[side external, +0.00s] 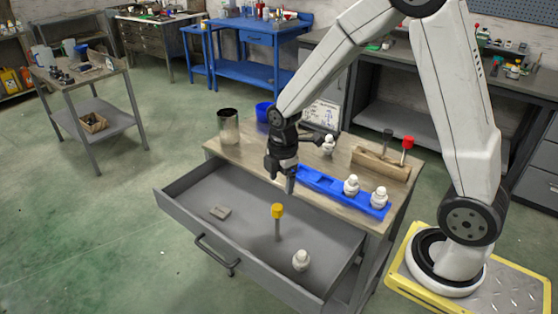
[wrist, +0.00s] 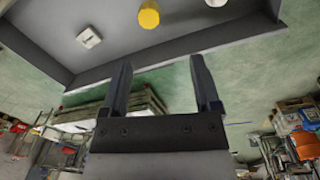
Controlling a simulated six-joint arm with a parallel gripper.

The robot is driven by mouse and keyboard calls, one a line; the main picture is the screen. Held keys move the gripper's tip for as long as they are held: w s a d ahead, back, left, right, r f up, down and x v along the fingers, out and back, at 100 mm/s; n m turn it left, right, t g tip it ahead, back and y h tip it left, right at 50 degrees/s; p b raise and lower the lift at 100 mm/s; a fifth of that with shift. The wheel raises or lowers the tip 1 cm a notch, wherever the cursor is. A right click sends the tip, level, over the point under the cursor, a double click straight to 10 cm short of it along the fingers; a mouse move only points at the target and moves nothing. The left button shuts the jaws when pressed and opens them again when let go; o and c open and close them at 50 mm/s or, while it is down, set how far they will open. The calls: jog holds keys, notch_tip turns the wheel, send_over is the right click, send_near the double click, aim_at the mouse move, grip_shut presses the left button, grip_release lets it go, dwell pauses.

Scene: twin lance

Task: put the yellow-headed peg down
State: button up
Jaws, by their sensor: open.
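The yellow-headed peg (side external: 277,211) stands upright in the open grey drawer, its thin grey shaft below the head. What holds its foot cannot be made out. In the wrist view its yellow head (wrist: 149,14) shows at the top edge, beyond the fingertips. My gripper (side external: 290,187) is above the drawer, near the front edge of the tabletop, up and slightly right of the peg in the side view. In the wrist view my gripper (wrist: 161,64) has its two fingers apart with nothing between them.
On the tabletop are a blue tray (side external: 320,183) with white pieces, a wooden block (side external: 375,163) with red- and black-headed pegs, and a metal cup (side external: 228,127).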

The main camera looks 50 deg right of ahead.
jog(key=s+a+r+m+t, duration=0.2)
jog(key=s+a+m, duration=0.1)
jog(key=s+m, duration=0.7)
jog(key=shift+r+m, duration=0.35)
jog(key=shift+m, duration=2.05)
